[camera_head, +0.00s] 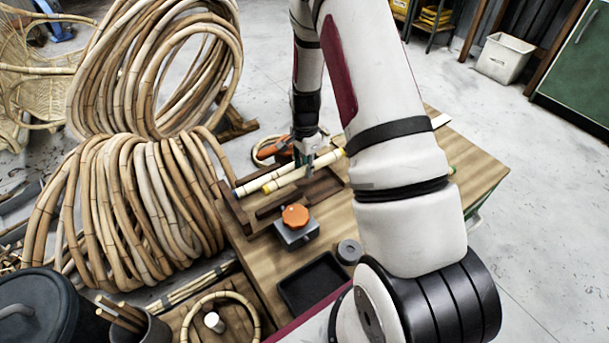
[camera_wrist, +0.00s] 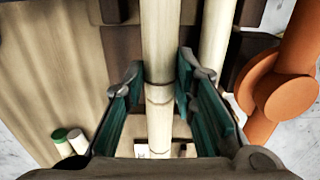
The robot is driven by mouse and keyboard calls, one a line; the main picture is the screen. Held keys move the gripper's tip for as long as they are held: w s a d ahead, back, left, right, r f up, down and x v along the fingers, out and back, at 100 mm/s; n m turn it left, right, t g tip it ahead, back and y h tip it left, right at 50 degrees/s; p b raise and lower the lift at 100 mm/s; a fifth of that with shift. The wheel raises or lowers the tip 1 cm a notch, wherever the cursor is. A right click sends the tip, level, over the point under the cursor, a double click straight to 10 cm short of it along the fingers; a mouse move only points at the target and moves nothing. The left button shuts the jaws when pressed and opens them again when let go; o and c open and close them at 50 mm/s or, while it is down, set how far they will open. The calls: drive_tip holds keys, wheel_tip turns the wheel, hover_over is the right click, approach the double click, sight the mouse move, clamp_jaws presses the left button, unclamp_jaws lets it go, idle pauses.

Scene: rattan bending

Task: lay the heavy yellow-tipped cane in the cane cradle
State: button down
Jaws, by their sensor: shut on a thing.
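My gripper (camera_head: 308,155) is shut on a pale jointed cane (camera_head: 305,171) with a yellow tip near its left end. In the wrist view the held cane (camera_wrist: 160,110) runs lengthwise between the teal-padded fingers (camera_wrist: 160,82). A second pale cane (camera_head: 251,184) lies beside it, roughly parallel; it also shows in the wrist view (camera_wrist: 216,40). The dark wooden cane cradle (camera_head: 236,214) is on the table beneath the canes. I cannot tell whether the held cane touches it. My arm hides part of the table at the right.
An orange-topped grey block (camera_head: 295,222), a black tray (camera_head: 312,283) and a grey ring (camera_head: 349,251) stand in front of the cradle. An orange tool (camera_head: 275,150) lies behind it. Green-tipped canes (camera_wrist: 66,143) show in the wrist view. Big cane coils (camera_head: 125,205) stand left.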

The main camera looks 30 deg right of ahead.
wheel_tip(320, 180, down, 3)
drive_tip(key=shift+r+b, duration=0.1)
drive_tip(key=shift+b, duration=0.35)
drive_tip(key=c, duration=1.6)
unclamp_jaws()
